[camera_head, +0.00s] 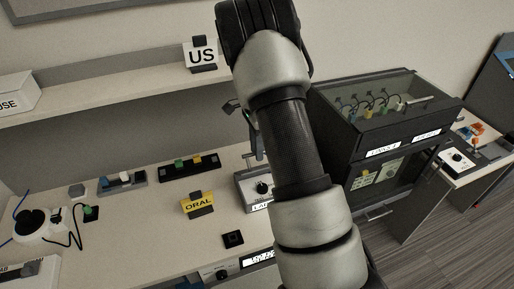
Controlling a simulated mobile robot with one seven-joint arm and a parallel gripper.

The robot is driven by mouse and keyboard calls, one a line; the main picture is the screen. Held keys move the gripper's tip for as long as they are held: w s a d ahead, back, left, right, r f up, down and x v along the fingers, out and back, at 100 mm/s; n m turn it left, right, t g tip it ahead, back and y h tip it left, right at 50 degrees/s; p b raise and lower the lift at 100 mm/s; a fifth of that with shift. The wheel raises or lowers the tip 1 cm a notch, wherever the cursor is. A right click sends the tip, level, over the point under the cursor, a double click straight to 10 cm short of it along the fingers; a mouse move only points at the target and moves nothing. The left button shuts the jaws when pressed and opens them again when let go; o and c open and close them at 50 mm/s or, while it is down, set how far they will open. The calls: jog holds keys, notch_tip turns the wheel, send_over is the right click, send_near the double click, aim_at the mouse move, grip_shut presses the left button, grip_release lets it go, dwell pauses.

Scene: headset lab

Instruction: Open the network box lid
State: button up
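A black box (378,137) that seems to be the network box stands right of my arm. Its see-through lid (375,93) lies shut on top, and several cables with coloured plugs show beneath it. A light bar like a handle (421,102) shows near the lid's right end. White labels on the front are too small to read surely. My arm crosses the middle of the view and covers the box's left edge. My gripper (256,146) shows only in part, left of the arm and apart from the box. Its fingers are mostly hidden, so its opening is unclear.
A side table (470,172) stands right of the box.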

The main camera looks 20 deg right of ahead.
notch_tip(320, 180, up, 18)
jog(key=w, duration=0.1)
jog(key=shift+w+f, duration=0.15)
jog(key=shift+f, duration=0.1)
dwell(0.5)
